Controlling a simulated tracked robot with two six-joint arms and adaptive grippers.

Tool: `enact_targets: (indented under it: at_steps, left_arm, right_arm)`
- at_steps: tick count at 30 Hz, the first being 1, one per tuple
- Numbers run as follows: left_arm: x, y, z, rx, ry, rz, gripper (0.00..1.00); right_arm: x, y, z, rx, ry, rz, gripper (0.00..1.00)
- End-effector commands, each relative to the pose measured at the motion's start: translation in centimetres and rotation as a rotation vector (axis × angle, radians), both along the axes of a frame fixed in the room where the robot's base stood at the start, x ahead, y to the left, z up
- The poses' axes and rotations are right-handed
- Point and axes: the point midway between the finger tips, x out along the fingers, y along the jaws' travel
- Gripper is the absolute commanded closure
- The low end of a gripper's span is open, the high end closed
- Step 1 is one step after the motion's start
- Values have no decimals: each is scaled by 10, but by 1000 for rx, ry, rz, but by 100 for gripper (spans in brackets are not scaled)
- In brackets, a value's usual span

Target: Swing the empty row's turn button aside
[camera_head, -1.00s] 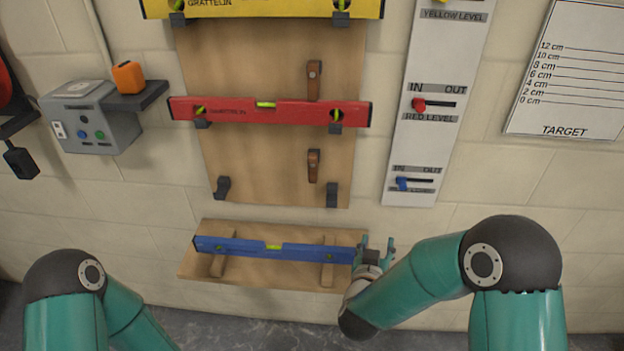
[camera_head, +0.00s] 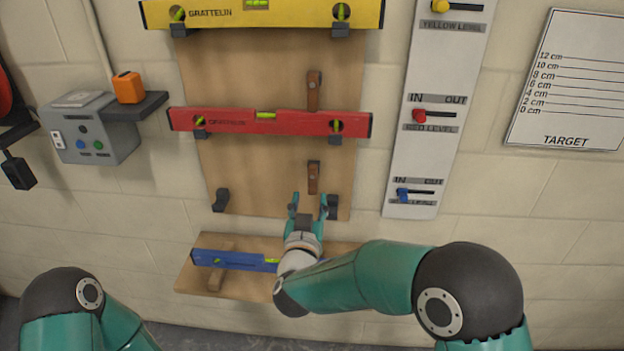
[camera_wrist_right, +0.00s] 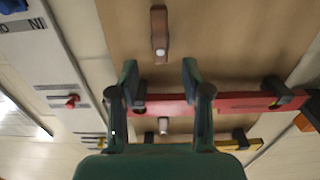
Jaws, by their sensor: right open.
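The empty row is the lowest one on the wooden board, with two bare dark hooks (camera_head: 221,200). Its brown turn button (camera_head: 313,178) stands upright above the right hook (camera_head: 332,207). It also shows in the right wrist view (camera_wrist_right: 159,35), beyond the fingertips. My right gripper (camera_head: 307,203) is open and empty, pointing up just below the button, apart from it. It is also seen in the right wrist view (camera_wrist_right: 160,78). The blue level (camera_head: 228,260) lies on the lower shelf, its right part hidden by my right arm. My left gripper is out of view.
The red level (camera_head: 270,122) hangs in the row above, with another upright turn button (camera_head: 313,91) over it. The yellow level (camera_head: 225,15) is at the top. A white slider panel (camera_head: 423,150) stands right of the board. The wooden shelf (camera_head: 190,281) is below.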

Motion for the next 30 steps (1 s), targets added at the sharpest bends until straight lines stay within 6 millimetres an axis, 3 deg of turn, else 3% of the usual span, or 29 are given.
enact_targets:
  at_steps: [3,10,16,24,25,30]
  left_arm:
    - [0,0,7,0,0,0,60]
    - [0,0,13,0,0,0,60]
    - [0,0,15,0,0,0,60]
    - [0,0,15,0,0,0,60]
    - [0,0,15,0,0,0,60]
    - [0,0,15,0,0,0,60]
  right_arm:
    - [27,-4,1,0,0,-3,52]
    - [63,-8,0,0,1,-1,52]
    - [75,-9,0,0,1,1,52]
    - [77,-9,-1,-1,1,1,52]
    - [77,-9,-1,-1,1,1,54]
    - [76,-9,0,0,1,1,82]
